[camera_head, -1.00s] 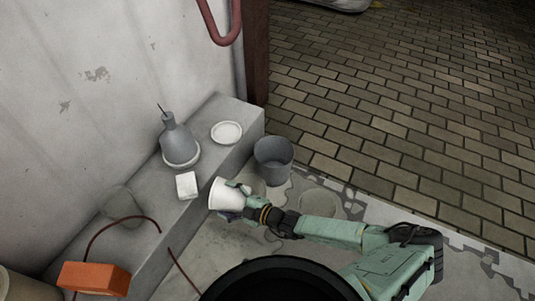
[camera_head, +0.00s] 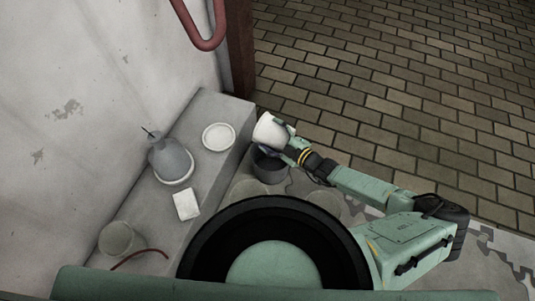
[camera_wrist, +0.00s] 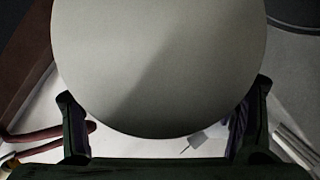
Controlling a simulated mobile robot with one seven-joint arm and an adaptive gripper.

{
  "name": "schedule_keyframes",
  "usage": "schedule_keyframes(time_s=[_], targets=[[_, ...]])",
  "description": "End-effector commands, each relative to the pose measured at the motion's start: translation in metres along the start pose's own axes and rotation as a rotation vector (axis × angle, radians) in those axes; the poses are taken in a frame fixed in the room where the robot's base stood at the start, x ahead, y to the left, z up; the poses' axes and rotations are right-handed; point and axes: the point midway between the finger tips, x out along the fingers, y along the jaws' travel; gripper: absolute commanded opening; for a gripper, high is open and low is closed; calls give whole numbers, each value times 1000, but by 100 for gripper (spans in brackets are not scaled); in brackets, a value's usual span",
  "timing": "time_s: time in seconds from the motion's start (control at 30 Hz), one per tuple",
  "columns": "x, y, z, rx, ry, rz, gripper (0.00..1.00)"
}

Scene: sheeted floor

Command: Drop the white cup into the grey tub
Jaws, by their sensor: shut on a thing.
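The white cup (camera_head: 269,131) is held in my gripper (camera_head: 279,137), tilted, in the head view. The cup fills the upper middle of the wrist view (camera_wrist: 160,65), with one finger of my gripper on each side of it. The grey tub (camera_head: 269,172) stands on the floor beside the ledge. In the head view the cup and my gripper overlap the tub's upper part and hide much of its opening. The cup appears above the tub; the exact height gap is hard to tell.
The concrete ledge (camera_head: 222,112) runs along the wall at left. It bears a white dish (camera_head: 218,137), a grey conical flask-like item (camera_head: 170,160), a small white block (camera_head: 186,205) and a greyish round pot (camera_head: 116,238). A red pipe (camera_head: 205,40) hangs on the wall. Brick paving lies open at right.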

Motion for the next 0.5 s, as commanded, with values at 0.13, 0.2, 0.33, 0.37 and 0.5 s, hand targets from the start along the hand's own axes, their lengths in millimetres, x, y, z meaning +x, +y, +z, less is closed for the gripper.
schedule_keyframes(time_s=[0.13, 0.2, 0.33, 0.37, 0.5], targets=[[2, -9, 10, 0, -2, 3, 50], [4, -15, 16, 1, -2, 4, 50], [7, -28, 27, 1, -1, 3, 50], [8, -30, 29, 2, -1, 3, 50], [10, -38, 37, 1, -1, 3, 50]])
